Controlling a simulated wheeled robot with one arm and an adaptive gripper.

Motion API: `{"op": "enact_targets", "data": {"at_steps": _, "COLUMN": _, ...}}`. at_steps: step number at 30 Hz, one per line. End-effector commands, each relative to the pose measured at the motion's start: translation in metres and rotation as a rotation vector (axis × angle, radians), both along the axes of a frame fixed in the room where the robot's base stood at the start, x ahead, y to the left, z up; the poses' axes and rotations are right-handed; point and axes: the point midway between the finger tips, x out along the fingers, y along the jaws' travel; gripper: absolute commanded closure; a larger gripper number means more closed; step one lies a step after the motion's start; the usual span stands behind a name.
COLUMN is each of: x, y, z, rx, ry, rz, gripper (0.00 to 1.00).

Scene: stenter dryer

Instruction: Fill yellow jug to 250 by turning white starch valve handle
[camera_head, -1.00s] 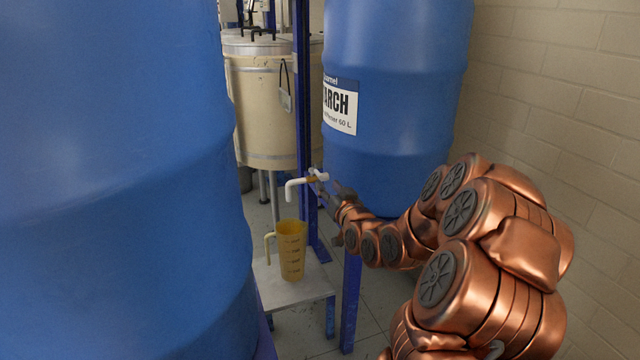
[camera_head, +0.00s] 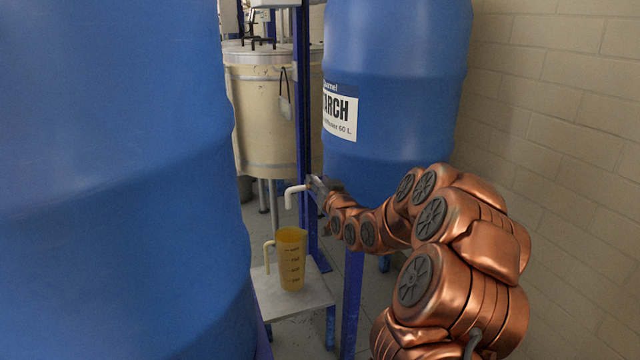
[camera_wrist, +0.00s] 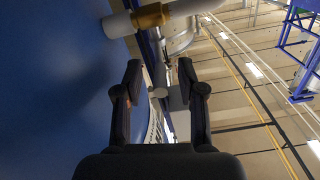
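The yellow jug (camera_head: 290,262) stands upright on a small pale stand, its handle to the left and dark level marks on its side. A white spout (camera_head: 292,194) is above the jug. In the wrist view, a white pipe with a brass-coloured valve fitting (camera_wrist: 151,15) crosses the top. My gripper (camera_wrist: 159,65) has its two fingers apart, just below that fitting in the picture. Pale parts show between and beyond the fingers; I cannot tell which is the valve handle. In the head view my gripper (camera_head: 318,188) is at the valve and hides it. The liquid level is not clear.
A blue starch drum (camera_head: 395,85) with a white label stands behind my arm. Another large blue drum (camera_head: 120,180) fills the left. The small stand (camera_head: 310,302) and blue frame post (camera_head: 302,100) are close by. A brick wall (camera_head: 560,130) bounds the right.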

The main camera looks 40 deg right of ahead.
Motion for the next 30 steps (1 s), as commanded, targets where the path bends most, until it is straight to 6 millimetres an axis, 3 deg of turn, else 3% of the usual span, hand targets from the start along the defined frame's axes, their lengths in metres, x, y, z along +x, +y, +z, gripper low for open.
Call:
{"op": "enact_targets", "data": {"at_steps": 4, "x": -0.0002, "y": 0.0002, "z": -0.0001, "rx": 0.0, "ry": 0.0, "rz": 0.0, "gripper": 0.61}}
{"op": "enact_targets", "data": {"at_steps": 15, "x": -0.0003, "y": 0.0, "z": -0.0003, "rx": 0.0, "ry": 0.0, "rz": 0.0, "gripper": 1.0}}
{"op": "enact_targets", "data": {"at_steps": 30, "x": -0.0004, "y": -0.0045, "z": -0.0006, "rx": 0.002, "ry": 0.0, "rz": -0.002, "gripper": 1.0}}
